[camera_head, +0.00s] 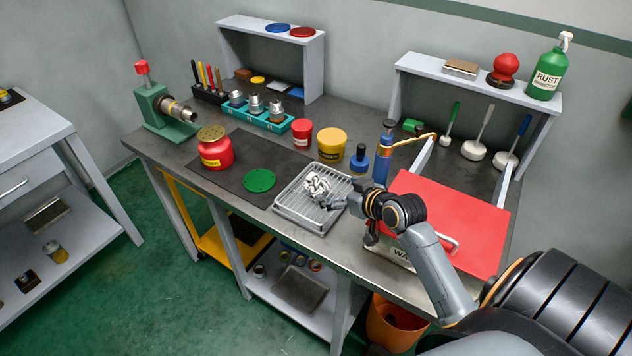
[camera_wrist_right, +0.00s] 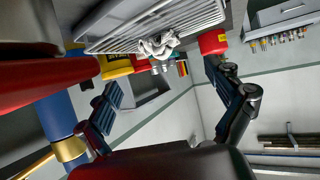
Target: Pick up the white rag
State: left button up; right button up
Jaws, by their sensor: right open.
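The white rag (camera_head: 317,184) lies crumpled on the wire rack of a metal drip tray (camera_head: 296,216) near the front edge of the workbench. My right gripper (camera_head: 328,203) reaches in from the right, with its fingers over the tray close to the rag. In the right wrist view the rag (camera_wrist_right: 158,45) shows ahead, between and beyond the two spread fingers of the gripper (camera_wrist_right: 163,79). Nothing is between the fingers. From the head view I cannot tell whether a finger touches the rag. My left gripper is not in view.
A red lid (camera_head: 452,212) lies right of the tray under my right arm. A green disc (camera_head: 259,180) lies on a dark mat at left.

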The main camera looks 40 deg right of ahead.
aim_at(321, 186)
jog(key=x, duration=0.3)
jog(key=shift+w+d+f, duration=0.1)
jog(key=shift+w+f, duration=0.15)
jog(key=shift+w, duration=0.05)
jog(key=shift+w+f+p, duration=0.2)
jog(key=shift+w+p, duration=0.2)
jog(key=shift+w, duration=0.05)
jog(key=x, duration=0.3)
jog(key=shift+a+f+p, duration=0.2)
jog(key=shift+a+p, duration=0.05)
jog(key=shift+p, duration=0.1)
jog(key=shift+w+f, duration=0.35)
jog(key=shift+w, duration=0.1)
jog(key=shift+s+r, duration=0.1)
jog(key=shift+c, duration=1.3)
jog(key=c, duration=0.6)
